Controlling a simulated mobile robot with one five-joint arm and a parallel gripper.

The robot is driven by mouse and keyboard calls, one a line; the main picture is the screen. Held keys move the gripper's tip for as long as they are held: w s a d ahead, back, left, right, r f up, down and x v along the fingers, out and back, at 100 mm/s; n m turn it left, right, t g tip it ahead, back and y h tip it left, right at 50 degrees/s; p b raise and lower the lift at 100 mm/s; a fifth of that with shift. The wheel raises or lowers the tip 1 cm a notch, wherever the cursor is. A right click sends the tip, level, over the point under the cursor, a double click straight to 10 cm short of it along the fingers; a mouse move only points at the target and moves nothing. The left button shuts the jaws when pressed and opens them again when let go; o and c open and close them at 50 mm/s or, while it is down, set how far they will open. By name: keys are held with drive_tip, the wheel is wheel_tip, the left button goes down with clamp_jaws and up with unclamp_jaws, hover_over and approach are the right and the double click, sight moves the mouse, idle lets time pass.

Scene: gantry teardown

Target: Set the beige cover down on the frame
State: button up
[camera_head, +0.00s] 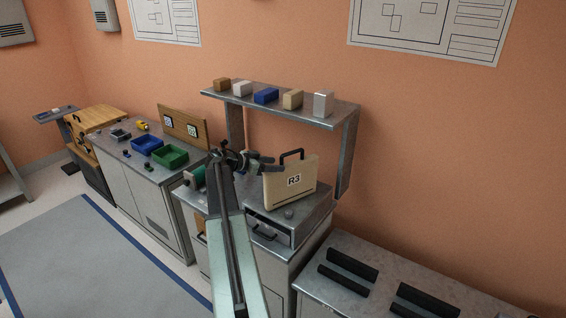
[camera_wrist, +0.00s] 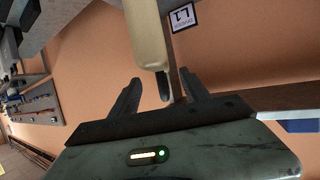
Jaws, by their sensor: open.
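The beige cover (camera_head: 290,182), marked R3, stands upright with a slight tilt on the grey metal frame (camera_head: 268,234), its black handle on top. The frame rests on a cabinet. My gripper (camera_head: 270,162) is open at the cover's upper left side. In the wrist view the cover's beige edge (camera_wrist: 147,35) points down toward the open jaws of my gripper (camera_wrist: 160,90). A dark piece, probably the handle, shows between the fingers. I cannot tell whether the fingers touch it. The cover's underside contact is partly hidden.
A raised shelf (camera_head: 288,105) with several small boxes stands behind the cover. To the left, a bench holds a blue bin (camera_head: 147,145) and a green bin (camera_head: 170,156). A low table (camera_head: 340,292) with dark rails stands at the lower right.

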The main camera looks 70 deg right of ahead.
drive_tip(key=p+v, duration=0.1)
drive_tip(key=v, duration=0.4)
drive_tip(key=shift+w+a+r, duration=0.15)
drive_tip(key=shift+w+a, duration=0.05)
drive_tip(key=shift+a, duration=0.1)
